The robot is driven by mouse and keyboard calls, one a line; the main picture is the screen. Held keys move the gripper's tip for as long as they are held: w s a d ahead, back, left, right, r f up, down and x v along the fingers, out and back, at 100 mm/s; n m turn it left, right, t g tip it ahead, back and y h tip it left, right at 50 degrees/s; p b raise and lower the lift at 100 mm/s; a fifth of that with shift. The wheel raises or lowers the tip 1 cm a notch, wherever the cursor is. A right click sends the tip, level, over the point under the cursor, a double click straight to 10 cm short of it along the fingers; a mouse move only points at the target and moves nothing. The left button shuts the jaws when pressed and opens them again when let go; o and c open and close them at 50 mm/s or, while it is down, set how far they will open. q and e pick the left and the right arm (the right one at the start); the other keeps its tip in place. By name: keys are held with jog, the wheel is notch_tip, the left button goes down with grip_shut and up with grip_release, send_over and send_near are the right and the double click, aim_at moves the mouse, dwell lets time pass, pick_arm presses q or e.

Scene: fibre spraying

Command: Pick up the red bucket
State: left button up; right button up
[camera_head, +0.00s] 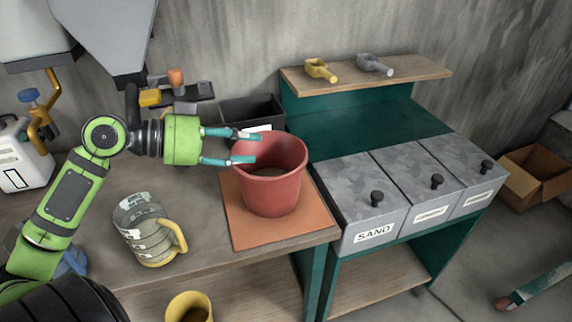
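The red bucket (272,192) stands upright on an orange-brown square mat (246,228) near the right end of the wooden table. Its open top faces up, and its inside looks dark at the bottom. My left gripper (259,148) reaches in from the left at the bucket's left rim. Its two teal fingers are spread apart with a gap between them, and their tips overlap the rim in the picture. I cannot tell whether they touch it.
A patterned mug-like jug (143,229) with a yellow handle stands left on the table (205,250). A dark tray (251,110) sits behind the bucket. A green bench with grey lidded bins (367,207) adjoins on the right.

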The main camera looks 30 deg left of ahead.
pick_arm(q)
send_near(274, 177)
jog(key=w+d, duration=0.2)
jog(key=p+x, duration=0.1)
jog(key=x, duration=0.1)
jog(key=p+x, duration=0.1)
jog(key=x, duration=0.2)
jog(key=p+x, duration=0.1)
jog(key=x, duration=0.2)
jog(key=shift+a+f, duration=0.2)
jog(key=shift+f, duration=0.15)
jog(key=shift+w+d+f, duration=0.1)
jog(key=shift+d+f, duration=0.1)
pick_arm(e)
jog(key=shift+g, duration=0.3)
jog(key=s+r, duration=0.2)
jog(key=s, duration=0.1)
jog(key=s+r, duration=0.1)
jog(key=shift+s+d+r, duration=0.15)
jog(key=shift+d, duration=0.15)
